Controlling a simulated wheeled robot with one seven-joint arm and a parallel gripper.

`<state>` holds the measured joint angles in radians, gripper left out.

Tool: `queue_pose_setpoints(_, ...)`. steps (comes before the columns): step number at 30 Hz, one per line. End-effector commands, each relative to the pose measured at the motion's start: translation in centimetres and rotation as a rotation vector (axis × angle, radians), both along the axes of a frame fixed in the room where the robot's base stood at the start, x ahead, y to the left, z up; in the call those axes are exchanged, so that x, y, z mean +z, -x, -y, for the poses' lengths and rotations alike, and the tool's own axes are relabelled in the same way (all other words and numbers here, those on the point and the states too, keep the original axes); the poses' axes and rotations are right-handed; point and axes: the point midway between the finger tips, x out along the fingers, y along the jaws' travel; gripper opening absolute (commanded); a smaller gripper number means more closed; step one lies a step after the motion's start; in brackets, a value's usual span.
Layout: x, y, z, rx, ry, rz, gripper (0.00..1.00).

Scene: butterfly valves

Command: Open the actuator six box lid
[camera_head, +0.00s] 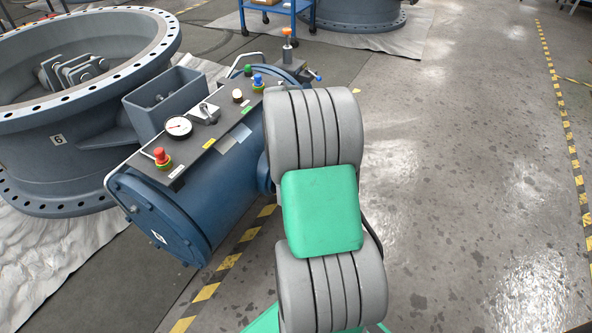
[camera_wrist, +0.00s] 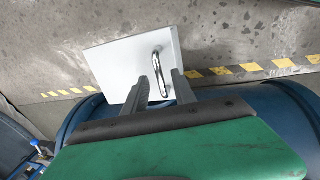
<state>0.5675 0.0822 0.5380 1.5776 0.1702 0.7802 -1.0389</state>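The blue actuator cylinder (camera_head: 205,200) lies beside a large grey valve marked 6 (camera_head: 58,139) in the head view. In the wrist view, a white flat panel (camera_wrist: 112,68), which looks like the box lid, stands out beyond the blue cylinder (camera_wrist: 275,115). A curved metal handle (camera_wrist: 155,62) is fixed on the panel. My gripper (camera_wrist: 165,76) has its two fingers apart at the handle. The handle's lower part shows in the gap between the fingers; contact cannot be told. In the head view, my arm hides the panel, the handle and my gripper.
The actuator's top plate carries a pressure gauge (camera_head: 179,127), a red button (camera_head: 161,155) and other controls. A grey open-topped bracket (camera_head: 170,100) stands behind it. Yellow-black floor tape (camera_head: 222,272) runs alongside. The concrete floor (camera_head: 470,180) to the right is clear.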

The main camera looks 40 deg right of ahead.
Motion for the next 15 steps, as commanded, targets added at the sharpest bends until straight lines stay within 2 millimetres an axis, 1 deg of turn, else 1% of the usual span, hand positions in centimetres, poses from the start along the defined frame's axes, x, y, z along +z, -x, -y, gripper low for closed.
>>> queue_pose_setpoints(6,-0.04,-0.03,0.0,0.0,0.0,0.001,0.32)
queue_pose_setpoints(15,-0.04,-0.03,-0.04,0.001,0.0,0.0,0.08)
